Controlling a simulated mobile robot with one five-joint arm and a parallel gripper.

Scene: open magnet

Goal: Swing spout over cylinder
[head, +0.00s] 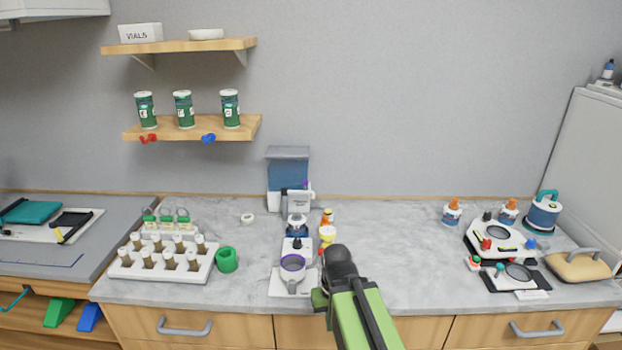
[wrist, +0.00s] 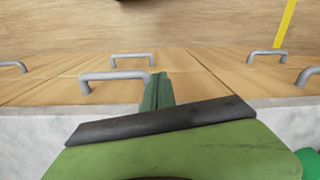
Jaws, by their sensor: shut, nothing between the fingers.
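A dispenser with a blue tank (head: 288,178) and a pale front housing stands at the back of the marble counter, near the middle. Its small parts are hard to make out, and I cannot tell which one is the spout. In front of it a purple-rimmed round vessel (head: 292,265) stands on a pale base; I cannot tell whether this is the cylinder. My gripper (head: 320,298) is at the counter's front edge, to the right of that vessel and apart from it. The wrist view shows its green fingers (wrist: 158,90) together and empty, with drawer fronts beyond.
A white rack of vials (head: 165,260) and a green cup (head: 227,260) stand on the left. A yellow-topped bottle (head: 327,236) is close behind my arm. Devices (head: 497,240) and bottles fill the right end.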

